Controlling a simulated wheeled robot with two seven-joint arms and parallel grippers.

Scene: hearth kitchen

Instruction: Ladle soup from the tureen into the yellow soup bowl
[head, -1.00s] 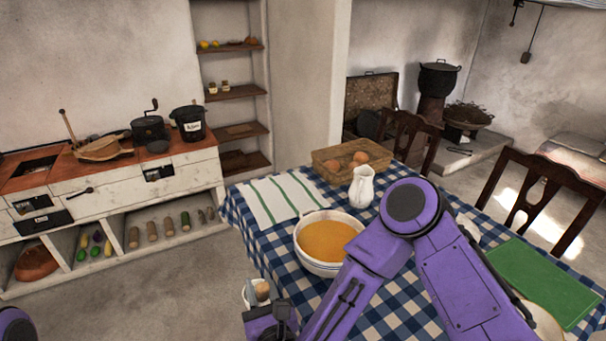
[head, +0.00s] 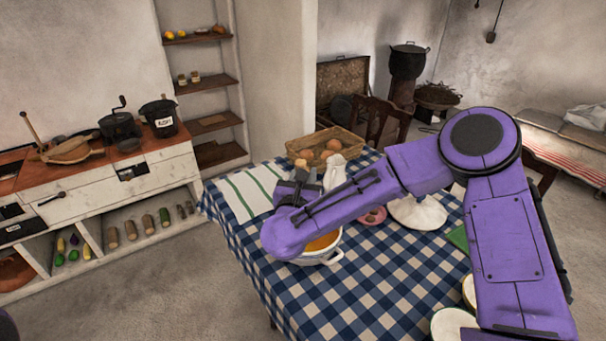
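The tureen (head: 322,258), a white bowl with a handle holding orange soup (head: 322,243), stands on the checked tablecloth. My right forearm and wrist cover most of it. My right gripper (head: 297,182) is above the far side of the tureen, beside the white pitcher (head: 335,172). Its fingers are small and partly hidden by my wrist, so I cannot tell whether it is open or shut. No ladle can be made out. A pale yellowish dish (head: 469,290), partly covered by my arm, is at the right; I cannot tell whether it is the yellow soup bowl. My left gripper is out of view.
A basket (head: 303,148) of round brown items and a green-striped cloth (head: 245,192) lie at the table's far side. A white cloth-like heap (head: 418,212) and a pink ring (head: 372,216) lie beyond my forearm. A green-rimmed plate (head: 452,324) is at the near right. The table's front middle is clear.

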